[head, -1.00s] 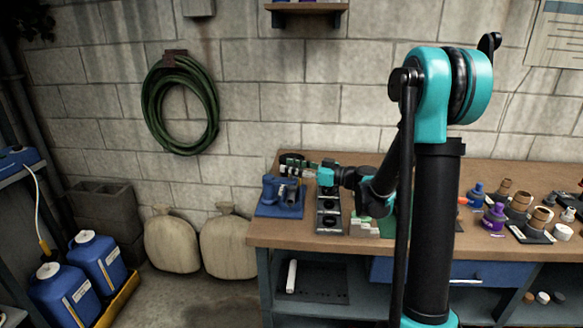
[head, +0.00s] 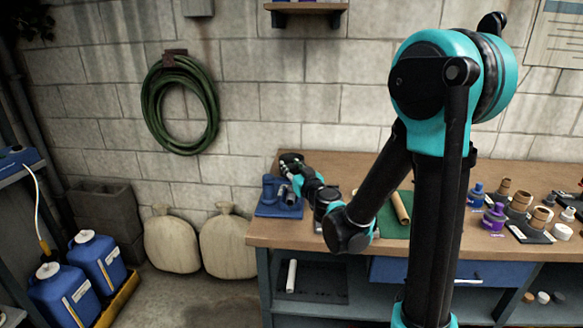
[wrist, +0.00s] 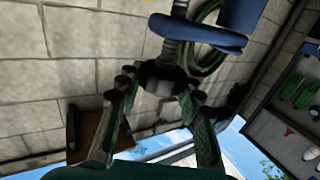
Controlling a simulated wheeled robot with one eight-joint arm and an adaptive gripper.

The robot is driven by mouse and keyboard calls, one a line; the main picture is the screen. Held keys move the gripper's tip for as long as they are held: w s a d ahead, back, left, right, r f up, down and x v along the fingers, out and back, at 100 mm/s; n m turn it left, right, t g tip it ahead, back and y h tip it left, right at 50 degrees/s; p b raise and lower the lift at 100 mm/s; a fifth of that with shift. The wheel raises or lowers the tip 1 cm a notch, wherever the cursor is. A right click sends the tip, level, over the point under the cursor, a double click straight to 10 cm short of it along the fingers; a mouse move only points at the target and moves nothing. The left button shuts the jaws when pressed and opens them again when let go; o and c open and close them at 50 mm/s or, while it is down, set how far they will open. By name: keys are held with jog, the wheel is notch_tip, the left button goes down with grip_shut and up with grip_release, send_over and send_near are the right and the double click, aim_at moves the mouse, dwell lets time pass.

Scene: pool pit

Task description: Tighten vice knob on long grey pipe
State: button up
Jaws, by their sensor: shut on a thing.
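The blue vice (head: 268,187) stands at the left end of the workbench. Its blue body (wrist: 215,35) is at the top of the wrist view, with a grey-black screw and a dark round knob (wrist: 162,72) below it. My gripper (head: 292,163) is at the vice, partly hidden by my own wrist in the head view. In the wrist view my gripper (wrist: 160,84) has its two green-padded fingers on either side of the dark knob, shut on it. I cannot make out a long grey pipe in the vice.
A tan tube (head: 401,207) lies on a green mat (head: 396,229) right of the vice. Purple and brown fittings (head: 495,213) stand at the bench's right. A coiled green hose (head: 181,103) hangs on the wall. The floor left of the bench holds sacks (head: 229,242) and blue canisters (head: 98,262).

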jog(key=shift+a+m+t+h, duration=0.1)
jog(key=shift+m+t+h, duration=0.4)
jog(key=shift+m+h, duration=0.5)
jog(key=m+h, duration=0.1)
jog(key=h, duration=0.1)
jog(key=m+t+h, duration=0.1)
jog(key=m+h, duration=0.1)
jog(key=h, duration=0.1)
jog(key=shift+a+h, duration=0.15)
jog(key=shift+h, duration=0.15)
jog(key=m+h, duration=0.2)
jog(key=h, duration=0.1)
jog(key=m+g+h, duration=0.1)
jog(key=m+h, duration=0.1)
jog(key=h, duration=0.2)
jog(key=shift+m, duration=0.3)
jog(key=m+g+h, duration=0.2)
jog(key=h, duration=0.1)
jog(key=m+g+h, duration=0.2)
jog(key=h, duration=0.1)
jog(key=shift+m, duration=0.3)
jog(key=shift+d+m+g+h, duration=0.2)
jog(key=shift+m+g+h, duration=2)
jog(key=shift+g, duration=0.8)
jog(key=o, duration=1.2)
